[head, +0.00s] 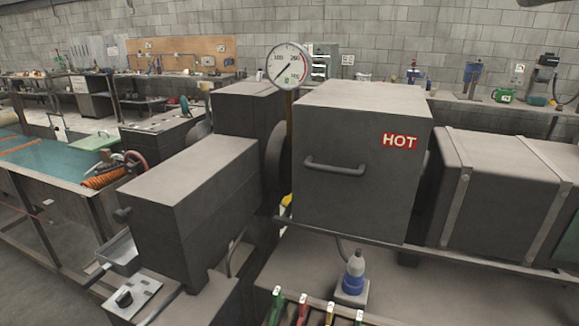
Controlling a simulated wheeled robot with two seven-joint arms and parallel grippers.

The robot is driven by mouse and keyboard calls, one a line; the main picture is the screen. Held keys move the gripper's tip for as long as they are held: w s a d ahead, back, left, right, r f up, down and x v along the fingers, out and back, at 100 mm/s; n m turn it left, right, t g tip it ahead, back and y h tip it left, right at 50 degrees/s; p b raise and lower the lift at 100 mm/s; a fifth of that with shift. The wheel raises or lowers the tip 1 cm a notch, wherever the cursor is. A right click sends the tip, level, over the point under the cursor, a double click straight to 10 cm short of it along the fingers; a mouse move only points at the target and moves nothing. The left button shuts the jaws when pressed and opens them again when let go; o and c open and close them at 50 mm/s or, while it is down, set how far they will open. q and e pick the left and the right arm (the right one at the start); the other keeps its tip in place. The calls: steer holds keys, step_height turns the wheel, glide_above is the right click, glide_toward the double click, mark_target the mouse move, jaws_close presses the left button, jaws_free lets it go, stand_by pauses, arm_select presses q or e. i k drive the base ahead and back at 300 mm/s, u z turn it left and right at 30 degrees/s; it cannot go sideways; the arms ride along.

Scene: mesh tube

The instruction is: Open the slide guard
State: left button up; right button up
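A large dark grey box-shaped guard (355,185) stands right of the middle in the head view. It has a horizontal bar handle (335,168) on its front face and a red HOT label (399,142) on its right part. I take this to be the slide guard; its inside is hidden. Neither of my grippers is in view, and nothing is touching the handle.
A long grey housing (497,195) is on the right, a grey machine block (195,205) on the left.

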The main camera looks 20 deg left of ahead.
mark_target(171, 200)
steer(key=u, duration=1.55)
steer(key=k, duration=0.15)
steer(key=z, duration=0.15)
